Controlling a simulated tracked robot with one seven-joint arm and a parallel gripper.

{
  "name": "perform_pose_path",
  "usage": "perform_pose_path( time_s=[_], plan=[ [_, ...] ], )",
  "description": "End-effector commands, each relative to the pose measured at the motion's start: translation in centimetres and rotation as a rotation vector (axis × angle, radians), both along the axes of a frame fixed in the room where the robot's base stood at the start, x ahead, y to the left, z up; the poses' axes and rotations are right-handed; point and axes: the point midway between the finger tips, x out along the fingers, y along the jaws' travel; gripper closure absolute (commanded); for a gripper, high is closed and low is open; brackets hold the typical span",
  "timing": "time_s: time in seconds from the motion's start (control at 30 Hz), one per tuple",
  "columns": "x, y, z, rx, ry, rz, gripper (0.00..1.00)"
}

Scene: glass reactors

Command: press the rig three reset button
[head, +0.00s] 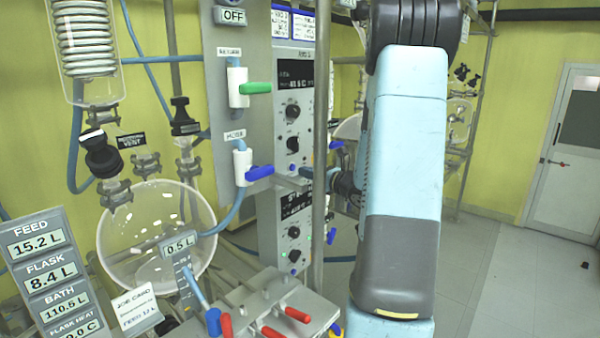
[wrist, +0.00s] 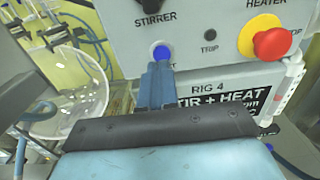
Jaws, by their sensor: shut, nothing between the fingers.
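My gripper (wrist: 160,68) is shut and empty, its dark blue fingers together. Its tips are at the blue button (wrist: 162,53) on a grey control box (wrist: 210,55); I cannot tell whether they touch. The label under the button is mostly covered, with only a final "T" showing. A "RIG 4" label (wrist: 208,89) shows below this box, over "STIR + HEAT". In the head view, my gripper (head: 305,172) is beside the blue button (head: 292,168) at the bottom of the upper control box (head: 281,110). The small rig label at that box's top is hard to read.
A red knob on yellow (wrist: 271,43) is right of the button, with a small dark "TRIP" lamp (wrist: 210,35) between. A second control box (head: 268,228) sits below. A metal post (head: 321,120), valves with green (head: 255,88) and blue handles, and a glass flask (head: 157,235) are close by.

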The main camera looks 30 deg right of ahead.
Motion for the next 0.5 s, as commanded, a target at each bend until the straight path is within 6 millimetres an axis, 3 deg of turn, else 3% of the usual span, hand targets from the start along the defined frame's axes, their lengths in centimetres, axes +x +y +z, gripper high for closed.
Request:
perform_pose_path(
  time_s=[0.2, 0.5],
  plan=[
    [-4.4, -1.7, 0.0, 0.000, 0.002, -0.006, 1.00],
    [-8.2, -3.0, -0.1, 0.001, 0.001, -0.003, 1.00]
  ],
)
